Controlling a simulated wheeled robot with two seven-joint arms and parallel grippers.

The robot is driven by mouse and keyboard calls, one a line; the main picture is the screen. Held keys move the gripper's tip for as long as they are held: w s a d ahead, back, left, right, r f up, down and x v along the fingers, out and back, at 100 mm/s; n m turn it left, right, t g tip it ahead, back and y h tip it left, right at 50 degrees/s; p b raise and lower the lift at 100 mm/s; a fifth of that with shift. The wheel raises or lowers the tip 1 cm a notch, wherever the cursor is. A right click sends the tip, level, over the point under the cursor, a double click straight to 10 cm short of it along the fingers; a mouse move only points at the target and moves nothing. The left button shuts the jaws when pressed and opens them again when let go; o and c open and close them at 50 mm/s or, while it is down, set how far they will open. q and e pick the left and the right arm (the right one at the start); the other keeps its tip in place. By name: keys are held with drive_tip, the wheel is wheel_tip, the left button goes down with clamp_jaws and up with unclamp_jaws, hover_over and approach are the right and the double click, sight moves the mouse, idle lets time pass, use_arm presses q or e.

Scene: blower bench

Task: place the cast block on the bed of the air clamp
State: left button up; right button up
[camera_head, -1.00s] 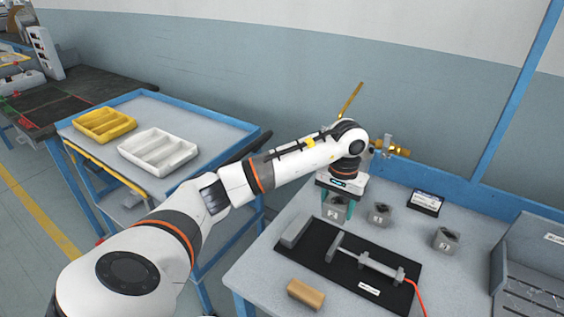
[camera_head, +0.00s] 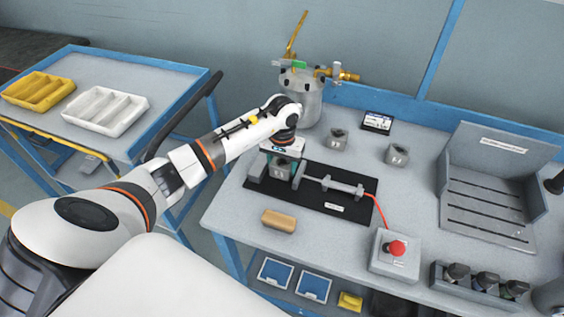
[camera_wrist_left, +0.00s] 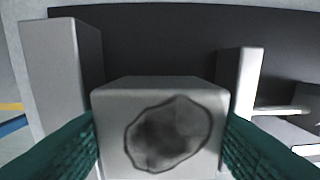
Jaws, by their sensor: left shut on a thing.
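My left gripper (camera_head: 281,166) is shut on a grey cast block (camera_head: 281,171), pointing down over the air clamp. The clamp has a black bed (camera_head: 321,201), a grey fixed jaw (camera_head: 256,169) on the left and a sliding jaw on a rod to the right. In the left wrist view, the cast block (camera_wrist_left: 115,100) has a dark irregular hollow on top and sits between green fingertips (camera_wrist_left: 160,150). The fixed jaw (camera_wrist_left: 66,70) is left of it, the moving jaw (camera_wrist_left: 240,80) right, with gaps. I cannot tell whether the block touches the bed. My right gripper is out of view.
Two more cast blocks (camera_head: 338,140) (camera_head: 397,154) stand behind the clamp. A wooden block (camera_head: 279,221) lies in front. A red button box (camera_head: 396,254) connects near the red hose. A metal pot (camera_head: 302,96) stands behind; a slotted grey bin (camera_head: 490,200) is right.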

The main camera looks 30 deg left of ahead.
sight(282, 162)
use_arm(q)
drive_tip(key=shift+f+b, duration=0.15)
drive_tip(key=shift+b, duration=0.15)
drive_tip(key=o, duration=0.9)
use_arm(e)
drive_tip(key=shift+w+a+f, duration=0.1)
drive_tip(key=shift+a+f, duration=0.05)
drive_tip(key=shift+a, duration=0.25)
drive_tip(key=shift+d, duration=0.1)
use_arm(q)
drive_tip(key=shift+r+p, duration=0.25)
drive_tip(key=shift+p, duration=0.1)
drive_tip(key=shift+r, duration=0.35)
wheel_tip(282, 162, up, 11)
drive_tip(key=b, duration=0.2)
drive_tip(key=shift+r+b, duration=0.15)
drive_tip(key=shift+b, duration=0.2)
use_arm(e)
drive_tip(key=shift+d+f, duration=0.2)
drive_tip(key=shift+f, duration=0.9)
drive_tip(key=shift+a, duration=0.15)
